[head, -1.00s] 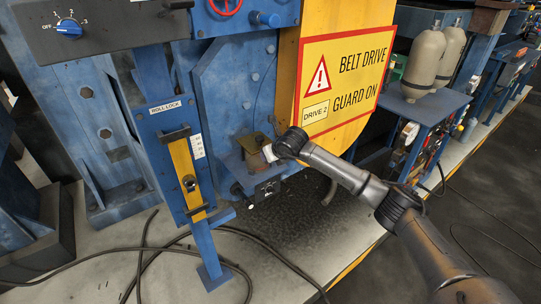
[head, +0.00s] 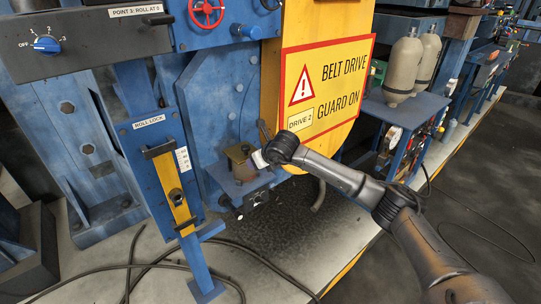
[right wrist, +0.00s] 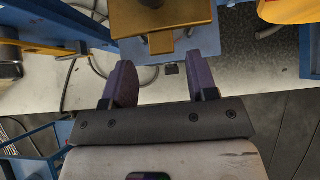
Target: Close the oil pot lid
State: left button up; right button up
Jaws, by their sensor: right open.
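The oil pot (head: 240,162) is a small brass-coloured pot on a blue bracket beside the yellow belt guard. A thin dark piece (head: 263,131) stands up behind it, perhaps the raised lid; I cannot tell for sure. My right gripper (head: 262,159) is just right of the pot, its fingers largely hidden by the wrist in the head view. In the right wrist view my right gripper (right wrist: 165,72) is open and empty, with a brass-coloured body (right wrist: 165,16), apparently the pot, ahead of and between its fingers. My left gripper is not in view.
The yellow belt guard with its warning sign (head: 325,85) stands close to the right of the pot. The roll lock post (head: 165,175) is to the left. Black cables (head: 150,268) lie on the floor below. Grey bottles (head: 403,68) stand on a blue table at the right.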

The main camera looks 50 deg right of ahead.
jog(key=v, duration=1)
jog(key=shift+s, duration=0.4)
jog(key=shift+d+r, duration=0.1)
jog(key=shift+c, duration=0.4)
